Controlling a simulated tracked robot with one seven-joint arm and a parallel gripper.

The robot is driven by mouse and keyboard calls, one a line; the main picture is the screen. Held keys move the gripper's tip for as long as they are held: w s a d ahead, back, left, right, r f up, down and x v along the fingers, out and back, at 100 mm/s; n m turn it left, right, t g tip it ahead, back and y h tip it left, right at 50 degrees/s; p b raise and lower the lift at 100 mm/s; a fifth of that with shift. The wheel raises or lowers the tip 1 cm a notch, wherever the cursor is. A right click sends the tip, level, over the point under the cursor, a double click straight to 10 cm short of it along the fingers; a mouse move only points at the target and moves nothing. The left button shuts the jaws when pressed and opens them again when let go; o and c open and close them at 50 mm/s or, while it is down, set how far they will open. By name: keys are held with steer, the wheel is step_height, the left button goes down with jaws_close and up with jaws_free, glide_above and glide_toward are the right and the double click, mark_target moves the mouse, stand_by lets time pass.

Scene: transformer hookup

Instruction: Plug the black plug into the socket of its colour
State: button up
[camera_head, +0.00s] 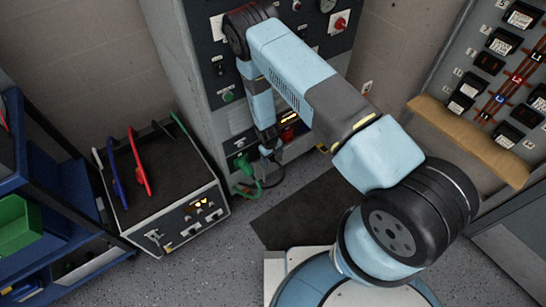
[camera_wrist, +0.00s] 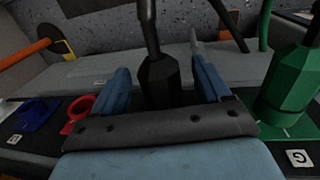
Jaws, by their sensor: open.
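The black plug (camera_wrist: 158,80) stands between the two blue fingers of my gripper (camera_wrist: 162,88) in the wrist view, its black cable running away toward the top. My gripper is open around the plug, with a finger on each side. The socket at the black plug's front end is hidden by my gripper, so I cannot tell whether the plug is seated. In the head view my gripper (camera_head: 268,146) is at the lower panel of the grey cabinet, and the black cable (camera_head: 278,174) hangs just below it.
A green plug (camera_wrist: 290,88) is close on the right in the wrist view. A red socket ring (camera_wrist: 80,114) and a blue socket (camera_wrist: 36,112) lie to the left.

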steer(key=shift+o, duration=1.3)
steer(key=shift+s+a+r, duration=0.1)
steer(key=shift+a+r, duration=0.05)
steer(key=shift+r, duration=1)
steer(key=shift+s+a+r, duration=0.1)
steer(key=shift+r, duration=1.1)
steer(key=shift+s+a+r, duration=0.1)
steer(key=shift+a+r, duration=0.05)
steer(key=shift+r, duration=1)
steer(key=shift+r, duration=0.1)
step_height(320, 180, up, 13)
steer(key=s+a, duration=0.1)
steer(key=shift+a+r, duration=0.15)
steer(key=shift+a, duration=0.1)
